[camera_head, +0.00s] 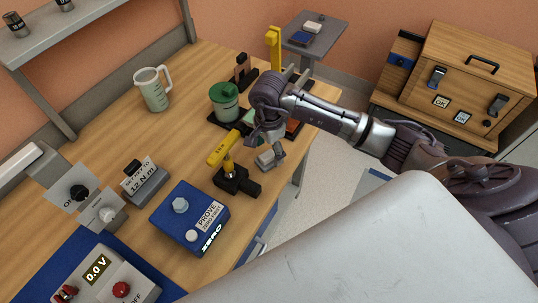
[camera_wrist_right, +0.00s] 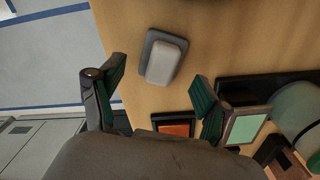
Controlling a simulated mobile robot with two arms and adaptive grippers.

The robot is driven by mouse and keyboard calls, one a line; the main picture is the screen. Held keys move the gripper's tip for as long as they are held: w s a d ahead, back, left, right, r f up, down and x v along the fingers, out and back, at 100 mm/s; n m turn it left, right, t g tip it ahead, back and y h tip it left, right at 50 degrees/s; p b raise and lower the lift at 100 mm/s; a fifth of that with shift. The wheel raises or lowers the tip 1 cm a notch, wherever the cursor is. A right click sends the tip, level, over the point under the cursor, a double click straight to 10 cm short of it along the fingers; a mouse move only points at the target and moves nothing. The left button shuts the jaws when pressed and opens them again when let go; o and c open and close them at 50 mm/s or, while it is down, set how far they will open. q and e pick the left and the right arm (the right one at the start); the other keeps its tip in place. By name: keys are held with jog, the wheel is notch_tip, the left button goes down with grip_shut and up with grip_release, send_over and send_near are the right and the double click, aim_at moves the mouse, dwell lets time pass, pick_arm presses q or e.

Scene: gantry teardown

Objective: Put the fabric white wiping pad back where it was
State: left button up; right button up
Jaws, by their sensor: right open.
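A pale, rounded pad (camera_wrist_right: 167,60), which looks like the white wiping pad, lies on a dark grey base (camera_wrist_right: 150,45) on the bench in the right wrist view. In the head view this pad (camera_head: 271,156) is near the bench's right edge, just below my right gripper (camera_head: 267,139). My right gripper (camera_wrist_right: 154,99) is open, with nothing between its green-lined fingers. The pad is beyond the fingertips, apart from them. Another small white item (camera_head: 313,27) lies on the grey side stand at the back; its material is too small to tell. My left gripper is not in view.
A yellow-handled tool (camera_head: 224,147) in a black holder and a green-lidded jar (camera_head: 224,101) stand close to my right gripper. A blue box (camera_head: 190,218) and a mug (camera_head: 153,90) are further left. The bench edge is close to the pad; floor lies beyond.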

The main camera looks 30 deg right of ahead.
aim_at(269, 153)
notch_tip(269, 153, up, 9)
jog(key=b, duration=0.2)
dwell(0.6)
